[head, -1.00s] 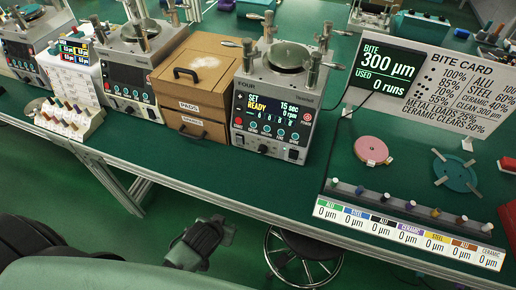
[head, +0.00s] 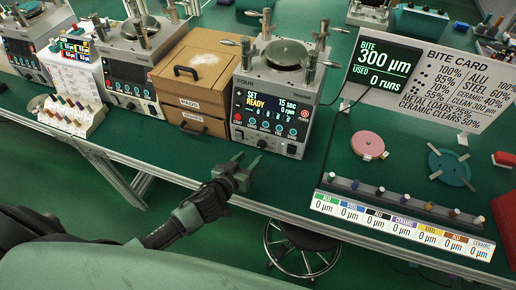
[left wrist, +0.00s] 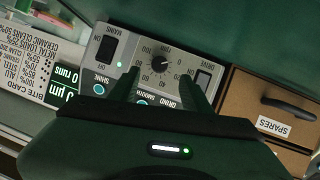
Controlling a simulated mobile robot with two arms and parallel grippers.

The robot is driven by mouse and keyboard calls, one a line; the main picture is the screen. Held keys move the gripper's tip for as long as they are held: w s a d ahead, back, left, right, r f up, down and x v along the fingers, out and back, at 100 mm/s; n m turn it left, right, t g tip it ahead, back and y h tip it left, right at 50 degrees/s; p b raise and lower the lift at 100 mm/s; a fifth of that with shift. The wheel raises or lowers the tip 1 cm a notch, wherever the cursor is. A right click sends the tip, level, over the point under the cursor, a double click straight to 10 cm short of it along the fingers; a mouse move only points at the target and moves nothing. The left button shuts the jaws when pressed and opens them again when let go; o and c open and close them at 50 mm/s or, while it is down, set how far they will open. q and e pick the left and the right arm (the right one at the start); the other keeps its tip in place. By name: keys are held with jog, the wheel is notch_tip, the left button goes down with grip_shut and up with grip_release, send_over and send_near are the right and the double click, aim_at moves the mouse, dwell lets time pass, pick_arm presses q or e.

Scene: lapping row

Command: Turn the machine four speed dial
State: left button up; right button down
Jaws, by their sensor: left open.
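Machine four (head: 272,98) stands on the green bench, its lit screen showing SET READY, 15 sec and 0 rpm. Its speed dial (left wrist: 160,64) is a round black knob with a pale pointer mark, on a grey panel with an rpm scale, in the left wrist view. The dial is small in the head view (head: 262,143). My left gripper (head: 250,158) is open and empty, in front of the machine's lower panel. In the left wrist view its two fingers (left wrist: 160,84) point at the panel, with the dial in line with the gap. I cannot tell any contact. My right gripper is out of view.
DRIVE (left wrist: 204,78) and MAINS (left wrist: 109,46) switches flank the dial. Several buttons sit close to the fingers. A wooden drawer box (head: 189,88) stands left of the machine. A rack of small pegs (head: 405,208) lies at the right. The bench front edge is below my gripper.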

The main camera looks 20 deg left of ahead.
aim_at(260, 147)
pick_arm(q)
jog(key=x, duration=0.7)
jog(key=shift+w, duration=0.1)
jog(key=shift+f, duration=0.1)
grip_shut()
